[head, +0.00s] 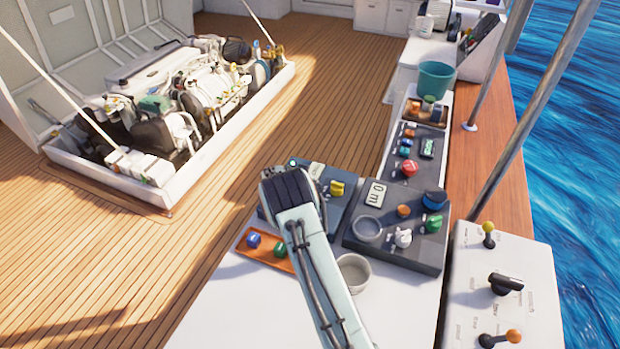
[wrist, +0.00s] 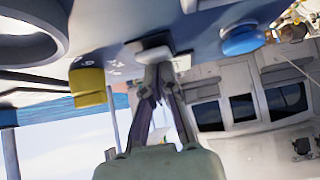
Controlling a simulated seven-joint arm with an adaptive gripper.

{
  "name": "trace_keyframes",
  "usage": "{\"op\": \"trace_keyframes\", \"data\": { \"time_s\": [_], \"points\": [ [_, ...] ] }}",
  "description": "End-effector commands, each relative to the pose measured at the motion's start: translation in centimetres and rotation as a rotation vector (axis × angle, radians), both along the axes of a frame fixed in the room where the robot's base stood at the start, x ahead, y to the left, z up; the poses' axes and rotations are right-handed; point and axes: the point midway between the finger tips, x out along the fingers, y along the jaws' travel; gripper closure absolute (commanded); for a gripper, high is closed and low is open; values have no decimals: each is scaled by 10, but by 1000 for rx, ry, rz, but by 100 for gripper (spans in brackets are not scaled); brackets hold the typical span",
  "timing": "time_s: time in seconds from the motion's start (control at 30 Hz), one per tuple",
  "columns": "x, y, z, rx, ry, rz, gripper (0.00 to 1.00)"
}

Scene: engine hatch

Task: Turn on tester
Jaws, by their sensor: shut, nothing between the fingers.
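A blue panel box (head: 352,207) stands on the white counter, partly hidden behind my arm. In the wrist view, the blue panel face (wrist: 205,30) is at the top, with a white switch-like piece (wrist: 153,53), the yellow knob (wrist: 87,87) and a blue round knob (wrist: 242,40). My gripper (wrist: 158,72) is shut and empty, its tips at the white piece; contact cannot be told. The head view hides my gripper.
A dark panel (head: 400,256) with several knobs stands close on the right. An orange tray (head: 279,262) with blue and green pieces and a grey cup (head: 354,270) are near my arm. A white lever panel (head: 503,300) is at right.

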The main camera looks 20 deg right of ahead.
Motion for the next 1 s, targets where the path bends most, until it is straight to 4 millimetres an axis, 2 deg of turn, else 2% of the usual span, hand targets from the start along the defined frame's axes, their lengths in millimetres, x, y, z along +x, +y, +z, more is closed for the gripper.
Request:
{"op": "trace_keyframes", "data": {
  "time_s": [0.83, 1.0],
  "points": [
    [-13, 13, -3, 3, 6, 2, 100],
    [-13, 14, 10, 2, 3, 2, 100]
  ]
}}
